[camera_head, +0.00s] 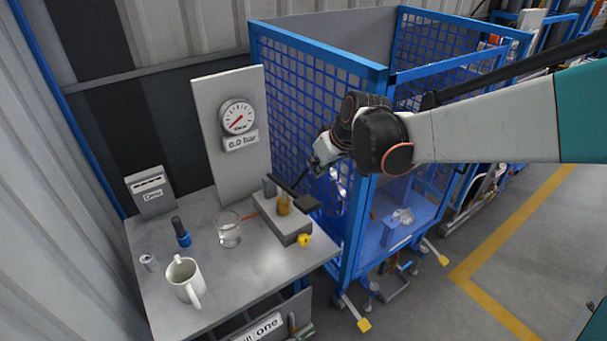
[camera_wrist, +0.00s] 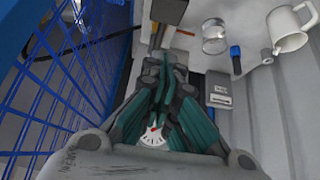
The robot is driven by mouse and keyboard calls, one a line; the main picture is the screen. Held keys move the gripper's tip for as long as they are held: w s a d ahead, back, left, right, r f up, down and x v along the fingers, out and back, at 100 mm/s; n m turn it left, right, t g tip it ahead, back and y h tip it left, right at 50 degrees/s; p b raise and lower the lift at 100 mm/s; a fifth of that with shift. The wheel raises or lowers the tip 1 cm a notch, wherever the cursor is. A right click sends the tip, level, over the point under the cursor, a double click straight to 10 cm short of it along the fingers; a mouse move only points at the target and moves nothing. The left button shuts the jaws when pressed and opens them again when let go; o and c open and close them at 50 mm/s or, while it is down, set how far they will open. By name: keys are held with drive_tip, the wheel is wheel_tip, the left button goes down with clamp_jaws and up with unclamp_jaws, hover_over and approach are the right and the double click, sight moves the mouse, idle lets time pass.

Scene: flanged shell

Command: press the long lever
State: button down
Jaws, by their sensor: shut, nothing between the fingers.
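The long lever (camera_head: 290,190) is a dark bar with a broad black end, mounted over a grey block (camera_head: 285,228) on the table. A brass-coloured cylinder (camera_head: 283,204) stands under the bar. My gripper (camera_head: 314,164) is shut and empty, above and just behind the lever's broad end in the head view. In the wrist view my gripper's fingertips (camera_wrist: 156,55) point toward the dark lever end (camera_wrist: 172,10) at the top edge. I cannot tell whether they touch; a gap seems to show in the head view. The rest of the lever is cut off in the wrist view.
A mug (camera_head: 184,280), a glass (camera_head: 228,232), a black-and-blue cylinder (camera_head: 181,233) and a small can (camera_head: 149,262) stand left of the block. A blue mesh cage (camera_head: 315,90) stands close on the right.

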drive_tip(key=b, duration=0.2)
hover_over(307, 201)
drive_tip(key=f, duration=0.8)
drive_tip(key=shift+w+a+f, duration=0.25)
drive_tip(key=shift+w+f, duration=0.05)
drive_tip(key=shift+f, duration=0.05)
drive_tip(key=shift+s+d+f+b, duration=0.1)
drive_tip(key=shift+s+f+b, duration=0.05)
drive_tip(key=shift+f, duration=0.45)
drive_tip(key=shift+s+d+f+b, duration=0.1)
drive_tip(key=shift+f+b, duration=0.05)
drive_tip(key=shift+f, duration=0.4)
drive_tip(key=shift+s+f, duration=0.15)
drive_tip(key=shift+f, duration=0.5)
drive_tip(key=shift+d, duration=0.1)
